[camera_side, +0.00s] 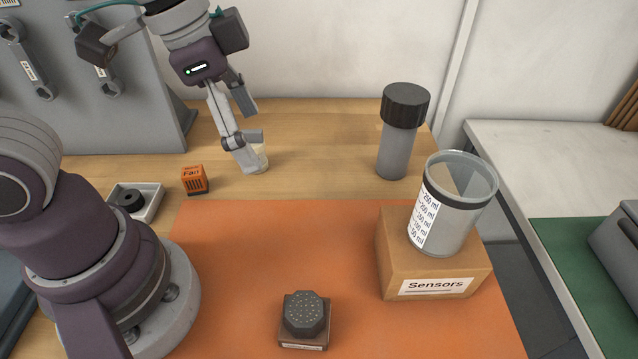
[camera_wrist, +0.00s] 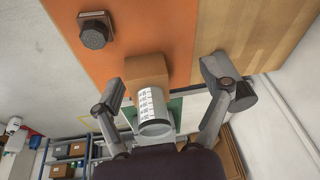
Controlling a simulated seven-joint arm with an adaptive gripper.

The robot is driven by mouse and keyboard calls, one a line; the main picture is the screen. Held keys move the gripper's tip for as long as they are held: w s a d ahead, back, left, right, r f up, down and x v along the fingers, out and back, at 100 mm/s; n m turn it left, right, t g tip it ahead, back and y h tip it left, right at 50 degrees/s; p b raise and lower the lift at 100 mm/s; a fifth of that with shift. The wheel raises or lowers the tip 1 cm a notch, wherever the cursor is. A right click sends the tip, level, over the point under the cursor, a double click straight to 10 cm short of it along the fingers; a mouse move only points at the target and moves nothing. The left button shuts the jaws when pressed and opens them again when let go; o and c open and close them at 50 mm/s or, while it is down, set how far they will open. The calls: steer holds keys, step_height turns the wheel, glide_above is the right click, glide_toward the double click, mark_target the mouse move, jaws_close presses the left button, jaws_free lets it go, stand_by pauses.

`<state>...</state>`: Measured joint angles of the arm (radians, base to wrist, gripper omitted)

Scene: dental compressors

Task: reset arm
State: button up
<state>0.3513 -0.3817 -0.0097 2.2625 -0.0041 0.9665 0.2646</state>
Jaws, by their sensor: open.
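My gripper (camera_side: 246,125) is raised above the back left of the wooden table in the side view, its fingers spread with nothing between them. In the wrist view my gripper (camera_wrist: 163,82) also shows wide-open fingers. The clear measuring cup (camera_wrist: 153,108) appears between them there, but in the distance. In the side view this cup (camera_side: 457,205) with ml markings stands upright on the cardboard "Sensors" box (camera_side: 430,262), well right of my gripper. A small pale translucent object (camera_side: 262,157) shows partly behind one finger; I cannot tell what it is.
A grey cylinder with a black cap (camera_side: 397,145) stands at the back right. An orange "Fan" box (camera_side: 194,180) and a white tray (camera_side: 151,205) are at left.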

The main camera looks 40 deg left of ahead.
steer(key=s+a+n+t+y, duration=0.1)
steer(key=a+n+t, duration=0.1)
steer(key=a+n, duration=0.4)
steer(key=shift+s+a+r+n, duration=0.2)
steer(key=shift+a+r+n, duration=0.2)
steer(key=shift+n, duration=0.2)
